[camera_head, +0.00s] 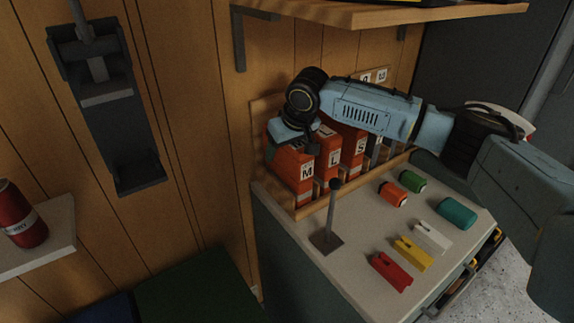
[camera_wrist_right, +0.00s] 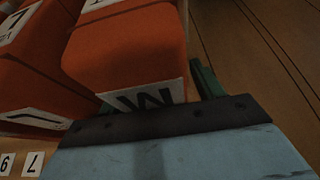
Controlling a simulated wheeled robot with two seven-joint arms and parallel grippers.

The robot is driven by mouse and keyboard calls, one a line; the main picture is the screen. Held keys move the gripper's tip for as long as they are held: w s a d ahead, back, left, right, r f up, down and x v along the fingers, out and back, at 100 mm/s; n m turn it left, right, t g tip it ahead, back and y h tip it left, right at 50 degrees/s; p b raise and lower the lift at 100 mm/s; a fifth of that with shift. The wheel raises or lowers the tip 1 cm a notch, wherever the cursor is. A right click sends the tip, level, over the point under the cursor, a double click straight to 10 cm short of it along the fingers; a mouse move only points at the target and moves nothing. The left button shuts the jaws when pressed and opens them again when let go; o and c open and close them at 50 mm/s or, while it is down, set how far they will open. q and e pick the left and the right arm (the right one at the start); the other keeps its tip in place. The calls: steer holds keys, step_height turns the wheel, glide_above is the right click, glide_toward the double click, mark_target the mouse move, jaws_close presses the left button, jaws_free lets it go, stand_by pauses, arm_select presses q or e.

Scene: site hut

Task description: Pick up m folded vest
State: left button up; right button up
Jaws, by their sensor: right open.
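The M folded vest (camera_head: 291,170) is an orange block with a white M label. It stands upright at the left, near end of a wooden rack. My right gripper (camera_head: 288,137) is open at the top of this vest, and the wrist hides part of the top. In the right wrist view, the M vest (camera_wrist_right: 125,48) is close in front of the gripper, its label partly covered by the gripper's dark edge. I cannot tell whether they touch. My left gripper is not in view.
Orange vests labelled L (camera_head: 330,158) and S (camera_head: 354,145) stand beside it. A dark upright post (camera_head: 332,215) stands in front of the rack. Several coloured small items, including a red one (camera_head: 391,271), lie on the cabinet top (camera_head: 365,222). A shelf (camera_head: 400,15) hangs above.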

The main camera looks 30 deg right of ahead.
steer(key=shift+f+p, duration=0.1)
steer(key=shift+p, duration=0.2)
jaws_close()
stand_by(0.4)
